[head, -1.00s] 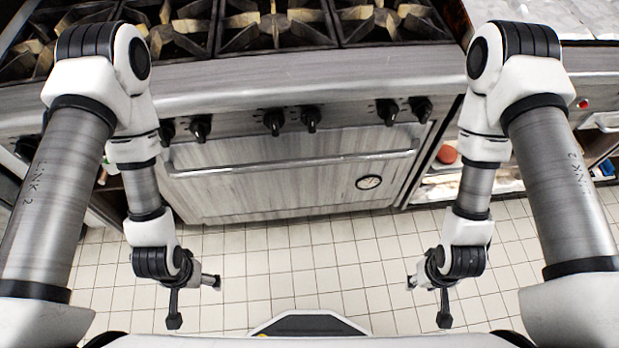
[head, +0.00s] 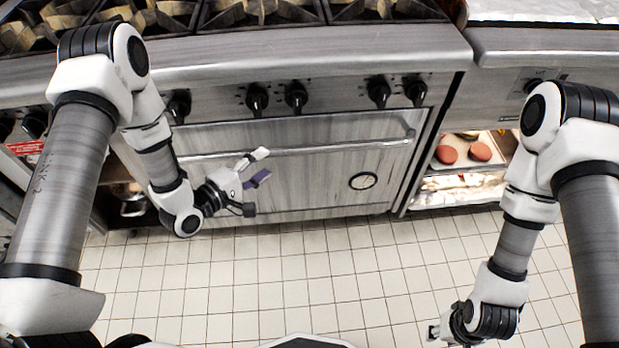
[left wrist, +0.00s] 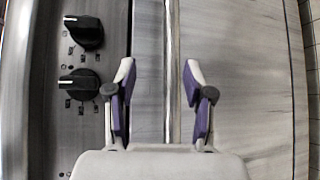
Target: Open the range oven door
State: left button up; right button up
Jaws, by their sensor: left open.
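The range oven door (head: 290,185) is a brushed steel panel with a round dial gauge, and it looks closed. Its long horizontal bar handle (head: 330,148) runs across the top of the door. In the left wrist view the handle (left wrist: 168,75) runs between the two fingers. My left gripper (head: 262,167) is in front of the left part of the handle, its fingers spread apart. In the left wrist view the left gripper (left wrist: 158,95) is open, with purple pads; I cannot tell whether it touches the bar. My right gripper (head: 436,331) is low at the right, its fingers mostly hidden.
Black knobs (head: 297,97) line the panel above the door, close to the left gripper. Burner grates (head: 265,10) are on top. A shelf (head: 465,185) with red round items stands to the right. The tiled floor (head: 300,265) before the oven is clear.

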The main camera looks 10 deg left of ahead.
aim_at(274, 156)
pick_arm(q)
jog(key=f, duration=0.1)
jog(key=w+a+f+b, duration=0.1)
jog(key=f+b, duration=0.1)
jog(key=shift+w+a+t, duration=0.25)
jog(key=shift+t, duration=0.05)
jog(key=shift+w, duration=0.2)
jog(key=x, duration=0.7)
jog(key=shift+w+d, duration=0.15)
jog(key=shift+b, duration=0.3)
grip_shut()
pick_arm(e)
notch_tip(274, 156, down, 5)
jog(key=shift+s+r, duration=0.1)
